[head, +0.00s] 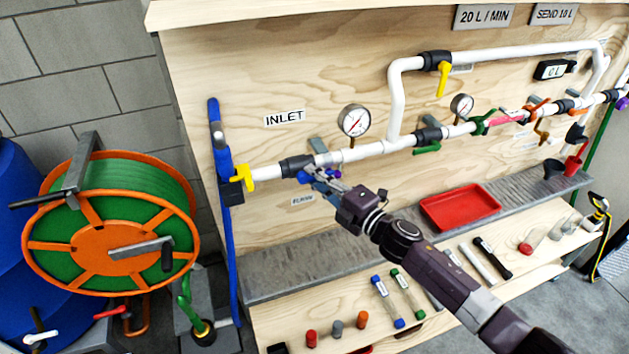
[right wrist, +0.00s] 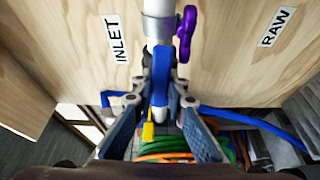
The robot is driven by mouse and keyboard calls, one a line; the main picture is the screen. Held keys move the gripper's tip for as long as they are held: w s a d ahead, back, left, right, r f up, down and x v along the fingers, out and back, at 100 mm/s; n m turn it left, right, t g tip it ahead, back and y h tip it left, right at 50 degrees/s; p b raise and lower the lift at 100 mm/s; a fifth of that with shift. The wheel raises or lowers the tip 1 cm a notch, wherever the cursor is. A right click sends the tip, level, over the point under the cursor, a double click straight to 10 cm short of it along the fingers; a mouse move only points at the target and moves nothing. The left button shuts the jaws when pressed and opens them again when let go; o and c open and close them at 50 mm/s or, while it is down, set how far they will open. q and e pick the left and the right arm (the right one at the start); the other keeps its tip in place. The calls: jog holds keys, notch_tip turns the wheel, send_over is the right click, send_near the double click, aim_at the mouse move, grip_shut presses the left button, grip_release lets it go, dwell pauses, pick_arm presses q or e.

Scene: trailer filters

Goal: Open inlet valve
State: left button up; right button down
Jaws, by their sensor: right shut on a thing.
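The inlet valve (head: 297,166) is a black body on the white pipe below the INLET label (head: 284,118). In the right wrist view, its blue handle (right wrist: 160,88) lies between the fingers of my right gripper (right wrist: 161,102). The handle looks lined up with the pipe there, though its exact angle is hard to tell. My right gripper (head: 318,179) is shut on this handle in the head view, just below the pipe. The fingers and wrist hide much of the handle and valve. My left gripper is in neither view.
A yellow handle (head: 243,177) sits left of the valve, beside a blue hose (head: 226,200). A purple handle (right wrist: 187,32) is close to my right fingers. A gauge (head: 354,121) stands above the pipe. A green hose reel (head: 110,240) is at left. A red tray (head: 433,212) sits lower right.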

jog(key=shift+r+n, duration=0.1)
jog(key=shift+n, duration=0.2)
jog(key=c, duration=1.9)
grip_release()
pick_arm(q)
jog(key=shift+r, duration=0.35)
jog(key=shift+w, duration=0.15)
pick_arm(e)
jog(key=shift+s, duration=0.1)
jog(key=v, duration=1.1)
jog(key=shift+s+d, duration=0.25)
jog(key=shift+d, duration=0.1)
jog(key=shift+r, duration=0.1)
